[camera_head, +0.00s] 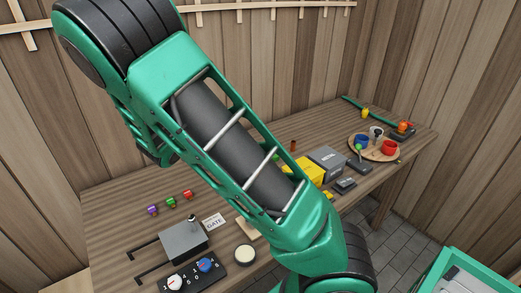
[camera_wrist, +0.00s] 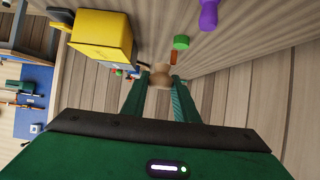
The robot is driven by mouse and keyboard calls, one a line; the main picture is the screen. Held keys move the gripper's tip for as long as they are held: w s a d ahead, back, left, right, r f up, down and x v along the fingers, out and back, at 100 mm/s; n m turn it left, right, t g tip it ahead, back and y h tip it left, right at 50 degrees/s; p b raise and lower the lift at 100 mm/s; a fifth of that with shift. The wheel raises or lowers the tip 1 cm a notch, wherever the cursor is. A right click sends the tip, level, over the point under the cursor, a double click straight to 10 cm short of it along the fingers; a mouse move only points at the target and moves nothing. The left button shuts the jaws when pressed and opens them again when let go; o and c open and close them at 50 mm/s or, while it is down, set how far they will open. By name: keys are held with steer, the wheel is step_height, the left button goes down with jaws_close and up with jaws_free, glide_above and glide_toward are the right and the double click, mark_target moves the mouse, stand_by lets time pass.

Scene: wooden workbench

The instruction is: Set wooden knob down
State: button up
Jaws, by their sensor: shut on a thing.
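The wooden knob (camera_wrist: 160,76) is pale and waisted. In the wrist view it sits between the fingertips of my gripper (camera_wrist: 160,82), which is shut on it. The bench's wood grain shows around it; whether the knob touches the bench or is held above it I cannot tell. In the head view my green arm crosses the middle of the picture, and neither the gripper nor the knob can be made out there.
A yellow box (camera_wrist: 102,36) is left of the knob in the wrist view; a green piece (camera_wrist: 181,42) and a purple piece (camera_wrist: 209,13) lie beyond. On the bench (camera_head: 112,237) stand a grey lever box (camera_head: 182,243), a dial panel (camera_head: 222,267) and a round tray (camera_head: 369,154) with cups.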

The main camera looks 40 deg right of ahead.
steer(key=shift+w+a+r, duration=0.1)
steer(key=shift+a+r, duration=0.15)
steer(key=shift+a, duration=0.2)
steer(key=shift+w, duration=0.1)
steer(key=shift+w+f+n+t, duration=0.2)
steer(key=shift+w+n+t, duration=0.05)
steer(key=shift+n+t, duration=0.05)
steer(key=w+n+t, duration=0.1)
steer(key=w+f+n+t, duration=0.1)
steer(key=w+a+n+t, duration=0.1)
steer(key=w, duration=0.1)
steer(key=shift+a+f+t+y, duration=0.1)
steer(key=shift+f+t+y, duration=0.2)
steer(key=shift+f, duration=0.05)
steer(key=w+a+r+n+t+y, duration=0.1)
steer(key=w+a+n+t+y, duration=0.7)
steer(key=a, duration=0.6)
steer(key=w+n, duration=0.2)
steer(key=n, duration=0.1)
steer(key=shift+w+r+n, duration=0.2)
steer(key=shift+n, duration=0.1)
